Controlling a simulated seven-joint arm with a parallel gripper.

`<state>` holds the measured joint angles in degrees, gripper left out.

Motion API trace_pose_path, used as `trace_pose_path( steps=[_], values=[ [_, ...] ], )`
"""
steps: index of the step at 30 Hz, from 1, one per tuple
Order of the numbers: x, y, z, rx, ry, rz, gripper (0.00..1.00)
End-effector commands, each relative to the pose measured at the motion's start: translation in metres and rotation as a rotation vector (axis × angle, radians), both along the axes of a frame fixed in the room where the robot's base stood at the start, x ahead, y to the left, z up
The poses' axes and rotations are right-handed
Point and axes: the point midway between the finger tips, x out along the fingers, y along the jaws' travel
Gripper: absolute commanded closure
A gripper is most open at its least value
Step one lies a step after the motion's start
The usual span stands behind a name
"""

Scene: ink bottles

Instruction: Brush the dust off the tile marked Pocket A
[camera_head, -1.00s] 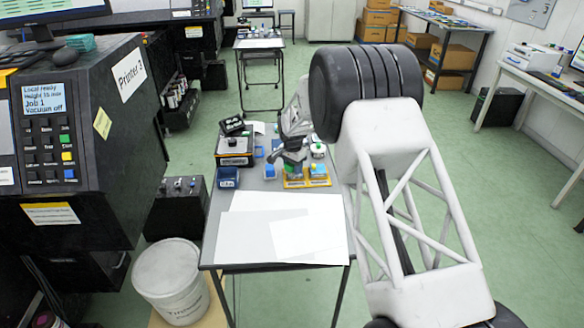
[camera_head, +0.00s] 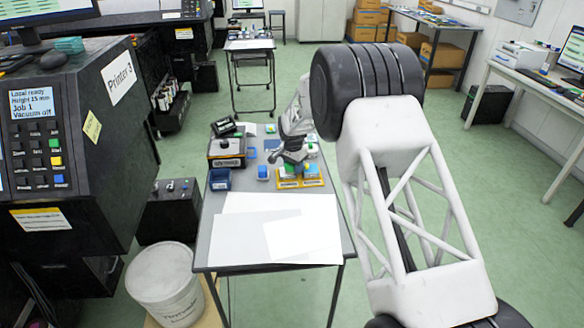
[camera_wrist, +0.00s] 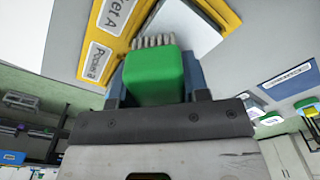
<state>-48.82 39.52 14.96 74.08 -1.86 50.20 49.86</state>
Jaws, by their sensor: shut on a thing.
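My gripper (camera_wrist: 153,85) is shut on a green brush (camera_wrist: 155,78) with pale bristles. In the head view my gripper (camera_head: 290,158) is over the yellow tray (camera_head: 300,184) on the table. The wrist view shows the tray (camera_wrist: 88,30) close up, with one label ending in "et A" and another label beside it that is hard to read. A pale grey tile (camera_wrist: 190,25) lies just beyond the bristles, which overlap its edge in the picture. I cannot tell whether they touch it, and any dust is too faint to make out.
White sheets (camera_head: 265,220) cover the front of the table. A blue bin (camera_head: 220,180), a small blue item (camera_head: 263,172) and a black-and-orange device (camera_head: 227,150) stand left of the tray. A printer (camera_head: 80,130) stands to the left.

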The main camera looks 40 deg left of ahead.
Motion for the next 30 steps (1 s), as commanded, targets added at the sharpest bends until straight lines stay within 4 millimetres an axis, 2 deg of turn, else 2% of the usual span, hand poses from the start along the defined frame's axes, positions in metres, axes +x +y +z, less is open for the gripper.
trace_pose_path(
  steps=[17, 30],
  values=[
    [0.004, -0.005, -0.002, -0.006, 0.001, -0.005, 0.96],
    [-0.015, 0.014, 0.001, -0.003, 0.001, -0.003, 0.96]
  ],
)
